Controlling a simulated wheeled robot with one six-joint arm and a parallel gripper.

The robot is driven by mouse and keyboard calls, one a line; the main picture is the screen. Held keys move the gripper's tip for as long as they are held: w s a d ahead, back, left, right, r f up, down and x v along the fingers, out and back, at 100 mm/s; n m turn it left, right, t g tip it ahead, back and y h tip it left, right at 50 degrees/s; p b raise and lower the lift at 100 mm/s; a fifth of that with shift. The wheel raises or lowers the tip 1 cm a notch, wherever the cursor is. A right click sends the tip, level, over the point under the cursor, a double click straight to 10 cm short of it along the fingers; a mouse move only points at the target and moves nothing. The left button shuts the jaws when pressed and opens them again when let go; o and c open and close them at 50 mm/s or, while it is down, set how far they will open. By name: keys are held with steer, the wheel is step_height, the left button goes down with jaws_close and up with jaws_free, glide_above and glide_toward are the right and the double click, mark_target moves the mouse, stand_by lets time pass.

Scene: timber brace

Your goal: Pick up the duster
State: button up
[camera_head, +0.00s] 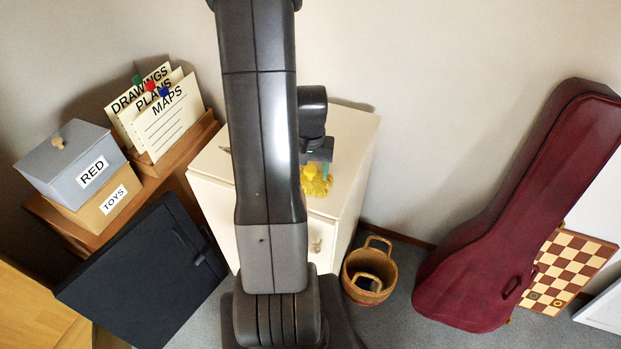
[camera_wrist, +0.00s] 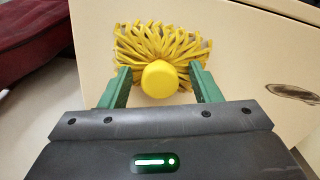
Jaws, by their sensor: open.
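The duster is a yellow thing with strands fanned out around a rounded knob. In the wrist view the duster (camera_wrist: 160,78) lies on the cream cabinet top, its knob toward me. My gripper (camera_wrist: 160,80) is open, with one green finger on each side of the knob; I cannot tell whether either finger touches it. In the head view the duster (camera_head: 316,180) shows on the cabinet (camera_head: 350,135) just below my gripper (camera_head: 318,165), partly hidden by my arm.
A dark patch (camera_wrist: 293,94) marks the cabinet top. A wicker basket (camera_head: 368,270) stands on the floor right of the cabinet. A red instrument case (camera_head: 500,220) leans on the wall, by a checkered board (camera_head: 565,270). Boxes (camera_head: 72,160) and a dark panel (camera_head: 150,275) are at left.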

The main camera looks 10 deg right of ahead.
steer(key=shift+f, duration=0.15)
steer(key=c, duration=1.1)
